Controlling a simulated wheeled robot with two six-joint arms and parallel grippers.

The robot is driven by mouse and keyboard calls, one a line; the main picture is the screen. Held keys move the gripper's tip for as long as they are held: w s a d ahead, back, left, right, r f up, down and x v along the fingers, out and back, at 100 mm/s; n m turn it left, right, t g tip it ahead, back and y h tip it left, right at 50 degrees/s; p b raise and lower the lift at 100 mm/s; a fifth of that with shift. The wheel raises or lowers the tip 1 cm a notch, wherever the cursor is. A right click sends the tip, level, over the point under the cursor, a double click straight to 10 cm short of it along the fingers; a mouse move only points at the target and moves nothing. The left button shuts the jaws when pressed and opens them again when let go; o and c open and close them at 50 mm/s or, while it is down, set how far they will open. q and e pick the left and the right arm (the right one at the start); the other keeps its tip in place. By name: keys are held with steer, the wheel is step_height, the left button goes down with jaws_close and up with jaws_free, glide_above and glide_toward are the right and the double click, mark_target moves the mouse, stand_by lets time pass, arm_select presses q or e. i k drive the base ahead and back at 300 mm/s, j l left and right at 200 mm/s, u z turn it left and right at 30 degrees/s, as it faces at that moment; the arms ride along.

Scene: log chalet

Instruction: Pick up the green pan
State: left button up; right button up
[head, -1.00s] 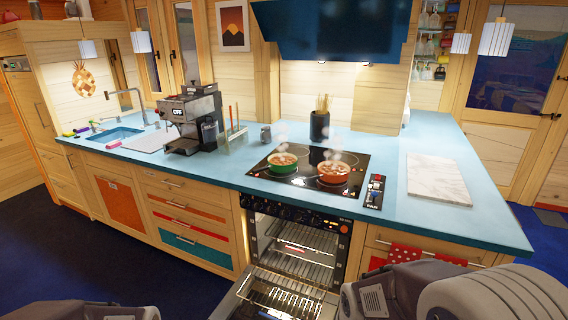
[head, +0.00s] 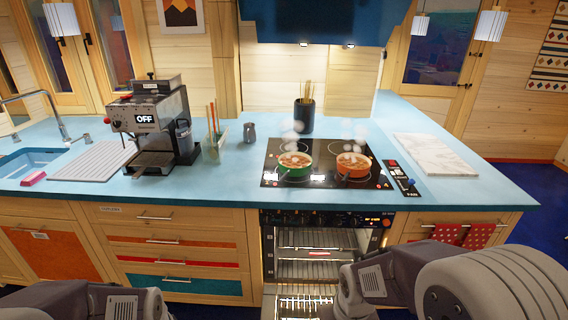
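The green pan (head: 293,171) stands on the left part of the black cooktop (head: 271,177), full of steaming food. An orange pan (head: 353,170) stands to its right on the same cooktop, also steaming. The two pans are apart. Parts of my arms show along the bottom edge, at the lower left and lower right, well in front of the counter. Neither gripper's fingertips are in view.
The oven door (head: 298,301) hangs open below the cooktop, with racks showing. A coffee machine (head: 157,125) stands at left, a dark utensil holder (head: 304,116) behind the cooktop, and a marble board (head: 435,154) at right.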

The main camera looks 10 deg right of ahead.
mark_target(293, 162)
steer(key=i+j+z, duration=0.15)
steer(key=j, duration=0.2)
steer(key=i+j+z, duration=0.3)
steer(key=j, duration=0.45)
steer(key=i+j+z, duration=0.15)
steer(key=j, duration=0.2)
steer(key=i+j+z, duration=0.15)
steer(key=j, duration=0.3)
